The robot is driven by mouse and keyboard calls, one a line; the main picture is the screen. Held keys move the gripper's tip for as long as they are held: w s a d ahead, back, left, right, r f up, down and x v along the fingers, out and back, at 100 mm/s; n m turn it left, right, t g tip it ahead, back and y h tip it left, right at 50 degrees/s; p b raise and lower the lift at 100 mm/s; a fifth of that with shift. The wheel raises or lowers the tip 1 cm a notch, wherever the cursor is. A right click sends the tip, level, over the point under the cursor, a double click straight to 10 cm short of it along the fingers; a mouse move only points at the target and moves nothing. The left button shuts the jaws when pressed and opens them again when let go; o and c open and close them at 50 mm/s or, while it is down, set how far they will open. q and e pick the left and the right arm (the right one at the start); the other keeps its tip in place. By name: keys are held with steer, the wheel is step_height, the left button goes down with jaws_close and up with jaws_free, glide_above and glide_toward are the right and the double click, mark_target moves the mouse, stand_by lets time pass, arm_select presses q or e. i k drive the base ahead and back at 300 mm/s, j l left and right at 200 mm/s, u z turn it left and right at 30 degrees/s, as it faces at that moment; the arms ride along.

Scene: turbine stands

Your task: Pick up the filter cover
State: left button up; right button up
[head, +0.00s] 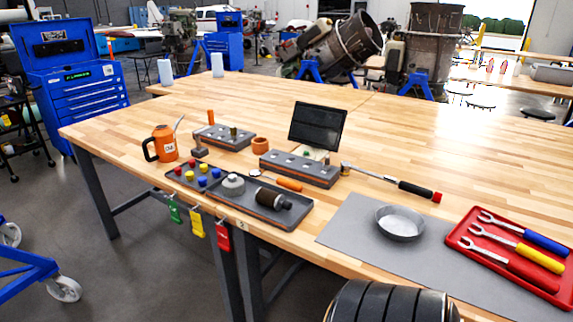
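A dark grey tray (218,207) lies along the front edge of the wooden bench. In it, a light grey domed piece (233,185) sits near the middle, and a dark cylinder with a grey end (270,198) lies on its side at the right. Several small red, yellow and blue caps sit in the tray's left part. Which piece is the filter cover I cannot tell for certain; the domed piece looks like a cover. A small orange-brown cup-shaped piece (260,145) stands behind the tray.
A metal bowl (399,223) and a red wrench tray (462,236) rest on a grey mat (352,235).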

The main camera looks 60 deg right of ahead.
mark_target(234, 185)
steer(key=z, duration=1.6)
steer(key=u, duration=3.45)
steer(key=l+z, duration=0.1)
steer(key=z, duration=3.35)
